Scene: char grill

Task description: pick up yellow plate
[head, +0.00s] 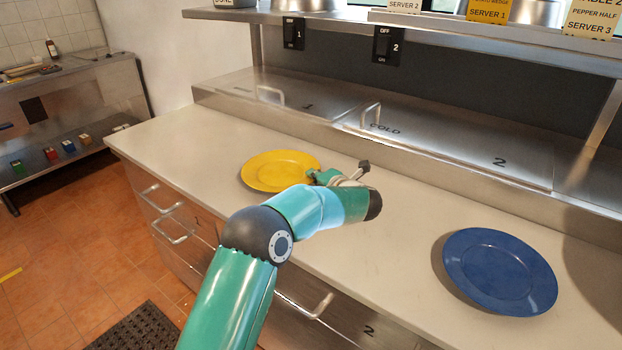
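The yellow plate (275,170) lies flat on the pale counter, left of the middle of the head view. My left arm reaches in from the bottom, and its gripper (330,176) is at the right edge of the plate, overlapping it in the picture. The gripper is small and partly hidden by my wrist. I cannot tell whether its fingers are open or shut, or whether they touch the plate. My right gripper is not in view.
A blue plate (500,271) lies on the counter at the right. Behind the counter (185,150) are steel lids with handles (370,115) and a raised steel shelf (400,30). Drawers with handles (172,238) are below. Bare counter lies between the plates.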

